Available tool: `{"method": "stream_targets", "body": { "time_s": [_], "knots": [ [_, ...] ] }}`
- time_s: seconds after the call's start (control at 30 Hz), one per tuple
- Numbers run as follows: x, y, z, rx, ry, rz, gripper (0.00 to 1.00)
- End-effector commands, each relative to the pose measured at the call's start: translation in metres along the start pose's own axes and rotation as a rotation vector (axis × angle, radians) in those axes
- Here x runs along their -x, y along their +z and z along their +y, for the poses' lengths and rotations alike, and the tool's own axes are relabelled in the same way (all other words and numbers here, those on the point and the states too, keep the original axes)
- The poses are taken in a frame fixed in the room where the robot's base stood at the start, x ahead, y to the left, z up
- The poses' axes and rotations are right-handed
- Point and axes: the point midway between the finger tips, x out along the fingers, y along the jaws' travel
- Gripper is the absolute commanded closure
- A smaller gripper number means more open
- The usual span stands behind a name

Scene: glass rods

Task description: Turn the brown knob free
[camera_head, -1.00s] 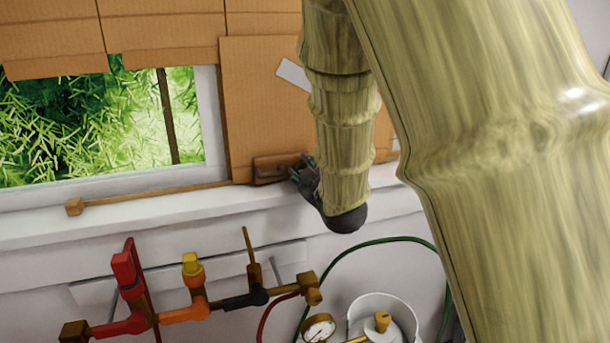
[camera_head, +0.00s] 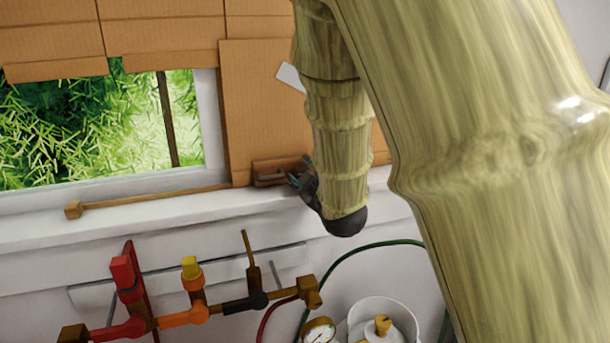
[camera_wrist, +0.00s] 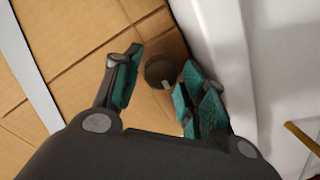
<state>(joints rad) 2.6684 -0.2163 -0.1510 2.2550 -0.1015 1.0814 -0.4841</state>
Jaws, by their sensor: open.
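The brown knob (camera_wrist: 158,70) is a dark, round knob in the wrist view, set against the brown cardboard and wood. It lies between the two fingers of my gripper (camera_wrist: 162,66). The right finger's teal pad is close beside it, with a wider gap to the left finger. I cannot tell whether either finger touches it. In the head view my gripper (camera_head: 298,181) is at the small brown wooden block (camera_head: 268,170) on the window sill. The knob itself cannot be made out there. My gripper is open.
A cardboard panel (camera_head: 248,105) stands behind the block, beside the window (camera_head: 90,130). A thin wooden stick (camera_head: 150,198) lies along the white sill (camera_head: 130,222). Below are coloured pipes with valves (camera_head: 183,316), a gauge (camera_head: 319,331), a green hose (camera_head: 350,255) and a white pot (camera_head: 382,306).

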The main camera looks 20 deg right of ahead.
Motion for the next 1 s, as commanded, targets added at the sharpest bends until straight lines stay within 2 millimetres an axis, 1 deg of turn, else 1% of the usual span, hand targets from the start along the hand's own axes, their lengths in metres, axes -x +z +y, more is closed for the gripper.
{"method": "stream_targets", "body": {
  "time_s": [0.13,0.4,0.6,0.73,1.0],
  "knots": [
    [0.011,0.000,0.000,0.000,0.000,-0.001,0.58],
    [0.050,0.001,0.000,0.000,0.000,-0.001,0.58],
    [0.070,0.001,0.000,0.000,-0.001,-0.002,0.58],
    [0.074,0.001,0.000,0.000,0.000,-0.001,0.58],
    [0.074,0.001,0.000,0.000,0.000,-0.001,0.58]
  ]
}}
